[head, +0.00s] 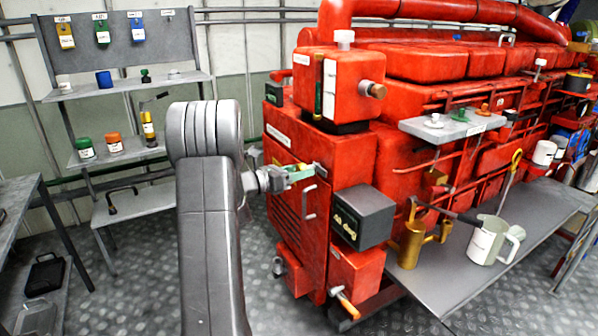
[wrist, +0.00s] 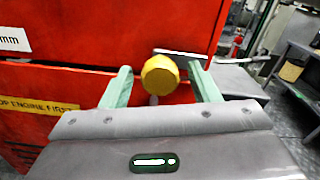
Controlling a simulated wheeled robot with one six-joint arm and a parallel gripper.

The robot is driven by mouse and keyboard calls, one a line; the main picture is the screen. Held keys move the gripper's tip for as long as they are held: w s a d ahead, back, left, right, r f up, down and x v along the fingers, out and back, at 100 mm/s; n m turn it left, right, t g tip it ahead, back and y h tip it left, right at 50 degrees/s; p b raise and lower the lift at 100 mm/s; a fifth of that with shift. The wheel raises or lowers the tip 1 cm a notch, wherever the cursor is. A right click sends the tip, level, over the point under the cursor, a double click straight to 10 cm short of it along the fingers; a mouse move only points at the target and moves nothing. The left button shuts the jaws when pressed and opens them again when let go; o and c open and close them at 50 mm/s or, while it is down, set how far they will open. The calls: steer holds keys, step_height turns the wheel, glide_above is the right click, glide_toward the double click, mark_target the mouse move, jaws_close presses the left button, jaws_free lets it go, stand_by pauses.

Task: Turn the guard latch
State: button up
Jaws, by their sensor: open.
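A yellow faceted knob (wrist: 162,75), which looks like the guard latch, sits against the red engine casing in the wrist view. My gripper (wrist: 160,80) is open, with one green finger on each side of the knob. A gap shows between the knob and each finger, so I see no grip on it. In the head view my gripper (head: 302,173) is at the upper part of the red louvred guard panel (head: 287,222), at the engine's near end. The yellow knob cannot be made out there. The knob's mount is mostly hidden behind it.
A grey handle (head: 309,202) projects just below my gripper. A grey bench (head: 447,272) holds a brass can (head: 411,243) and a white jug (head: 487,240). Shelves (head: 125,88) stand at left. Chequered floor lies between.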

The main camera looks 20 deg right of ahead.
steer(key=shift+d, duration=0.1)
steer(key=c, duration=1)
steer(key=shift+o, duration=0.2)
